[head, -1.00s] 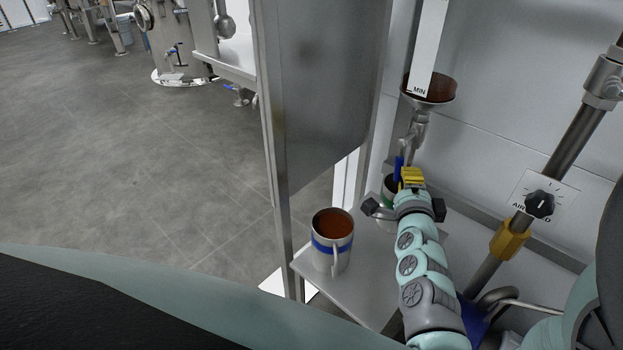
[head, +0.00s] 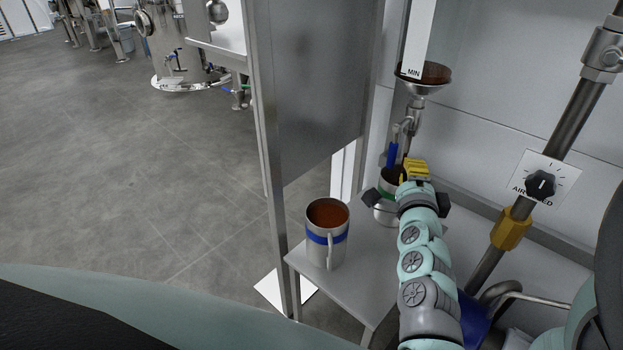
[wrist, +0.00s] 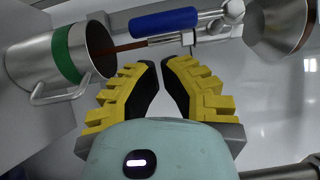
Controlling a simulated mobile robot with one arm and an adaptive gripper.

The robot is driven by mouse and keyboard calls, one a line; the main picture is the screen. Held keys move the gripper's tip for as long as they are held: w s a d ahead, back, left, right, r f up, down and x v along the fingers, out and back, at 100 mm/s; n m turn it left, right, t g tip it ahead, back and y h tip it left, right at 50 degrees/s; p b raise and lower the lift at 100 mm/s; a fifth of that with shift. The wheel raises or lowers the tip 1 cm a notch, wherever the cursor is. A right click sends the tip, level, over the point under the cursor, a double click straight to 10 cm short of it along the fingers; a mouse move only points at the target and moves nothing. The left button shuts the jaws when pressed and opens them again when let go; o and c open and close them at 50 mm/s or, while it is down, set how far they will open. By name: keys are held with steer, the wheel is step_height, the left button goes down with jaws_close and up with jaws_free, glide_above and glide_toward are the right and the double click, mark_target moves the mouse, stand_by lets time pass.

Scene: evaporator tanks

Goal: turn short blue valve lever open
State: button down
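The short blue valve lever (head: 392,155) hangs beside the valve (head: 408,125) below a funnel (head: 425,78) holding brown liquid. In the wrist view the blue lever (wrist: 165,22) lies just beyond my fingertips, apart from them. My gripper (wrist: 161,63) has two yellow fingers with black pads. The tips are close together but a narrow empty gap shows between them. In the head view my gripper (head: 416,168) is right of and below the lever. A brown streak (wrist: 150,44) runs from the valve outlet to the mouth of a green-banded metal mug (wrist: 72,52).
A blue-banded mug (head: 328,238) full of brown liquid stands on the small metal shelf (head: 345,290), left of my arm. A metal panel (head: 318,85) stands to the left. A pipe (head: 572,130) and an air dial (head: 541,184) are at right.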

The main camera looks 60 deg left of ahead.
steer(key=p+v, duration=0.1)
steer(key=v, duration=1)
steer(key=shift+w+d, duration=0.25)
steer(key=shift+w, duration=0.1)
steer(key=shift+p, duration=0.3)
